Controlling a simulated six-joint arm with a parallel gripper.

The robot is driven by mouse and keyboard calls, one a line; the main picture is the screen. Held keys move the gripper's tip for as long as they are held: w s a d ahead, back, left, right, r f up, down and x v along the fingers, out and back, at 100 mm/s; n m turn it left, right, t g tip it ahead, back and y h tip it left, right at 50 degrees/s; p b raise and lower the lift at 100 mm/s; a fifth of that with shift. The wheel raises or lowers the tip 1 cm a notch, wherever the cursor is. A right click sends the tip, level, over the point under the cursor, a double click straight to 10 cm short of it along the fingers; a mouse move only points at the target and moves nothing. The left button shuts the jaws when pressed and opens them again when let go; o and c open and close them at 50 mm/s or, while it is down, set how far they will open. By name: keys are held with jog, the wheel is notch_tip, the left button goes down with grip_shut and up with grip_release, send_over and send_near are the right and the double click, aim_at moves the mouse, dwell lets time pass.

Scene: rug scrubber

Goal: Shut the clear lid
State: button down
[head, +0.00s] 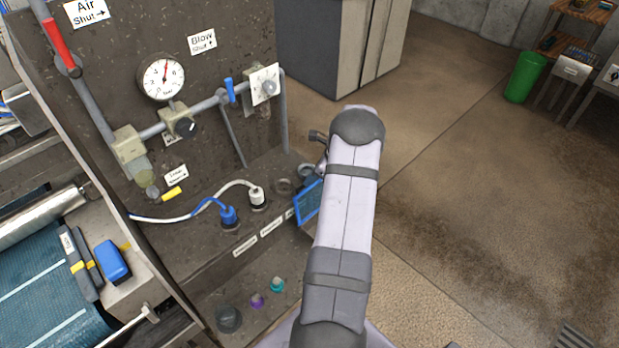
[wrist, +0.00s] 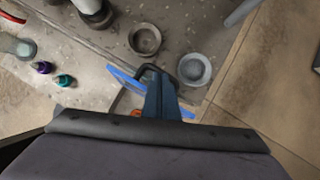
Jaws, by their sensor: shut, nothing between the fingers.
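The clear lid (head: 308,203) is a see-through panel with a blue frame, at the right end of the machine's ledge in the head view. It stands tilted up, partly hidden behind my arm. In the wrist view its blue frame (wrist: 124,80) shows left of my gripper, with an orange-red part low beside it. My gripper (wrist: 155,78) is shut and empty, right at the lid; I cannot tell whether it touches. In the head view my arm hides most of the gripper.
Two round sockets, one dark (wrist: 145,39) and one grey (wrist: 194,69), sit close to my gripper. A white plug (head: 257,197) and a blue plug (head: 229,215) with cables stand on the ledge. Purple and teal knobs (head: 277,285) are lower down. Open floor lies right.

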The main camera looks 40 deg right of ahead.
jog(key=s, duration=0.2)
jog(key=s+f, duration=0.1)
jog(key=s, duration=0.2)
jog(key=shift+s+f, duration=0.2)
dwell(0.5)
